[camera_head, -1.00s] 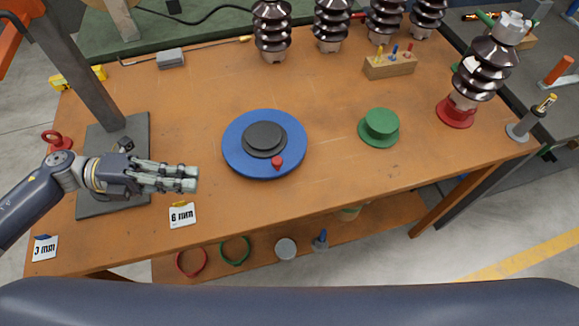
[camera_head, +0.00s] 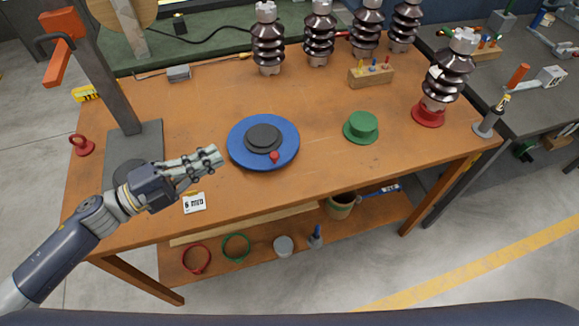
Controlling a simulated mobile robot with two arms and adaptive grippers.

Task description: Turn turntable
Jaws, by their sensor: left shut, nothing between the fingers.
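The turntable (camera_head: 240,153) is a round blue disc on the wooden table, with a dark grey hub (camera_head: 264,137) in its middle. A red knob (camera_head: 274,156) stands on the disc on its near side, right of the hub's front. My left gripper (camera_head: 219,160) is shut and empty. Its fingertips point right, just left of the disc's near-left rim, and a small gap seems to lie between them. Height above the table is hard to tell. My right gripper is not in view.
A green flanged piece (camera_head: 361,127) sits right of the turntable. Brown ribbed insulators (camera_head: 268,45) stand along the back, and another is on a red base (camera_head: 428,115) at right. A grey metal stand (camera_head: 110,85) rises at left. A "6 mm" card (camera_head: 194,203) lies near the front edge.

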